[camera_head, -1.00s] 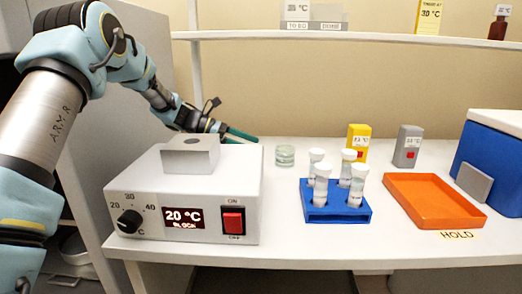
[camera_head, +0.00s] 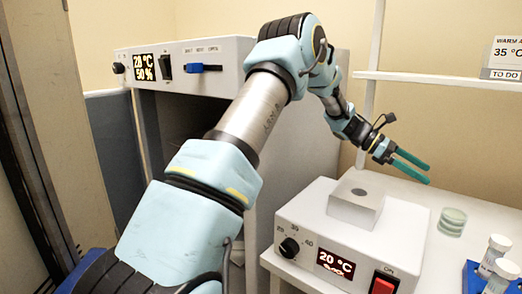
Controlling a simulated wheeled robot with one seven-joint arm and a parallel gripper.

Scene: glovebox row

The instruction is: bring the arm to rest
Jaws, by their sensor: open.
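My arm reaches up from the lower left and bends over toward the bench. My gripper (camera_head: 413,166) is at its end, with two green fingers spread apart and nothing between them. It hangs in the air above the back of the white heater box (camera_head: 375,230), to the right of the box's grey block (camera_head: 357,202). The fingers point right and slightly down, toward the free space behind a small round greenish jar (camera_head: 452,222).
The heater box display (camera_head: 335,263) reads 20 °C, beside a red switch (camera_head: 383,284). White-capped tubes (camera_head: 498,246) stand in a blue rack (camera_head: 472,278) at the right edge. A shelf (camera_head: 440,80) runs above the bench. A large cabinet (camera_head: 215,60) with a dark opening stands behind my arm.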

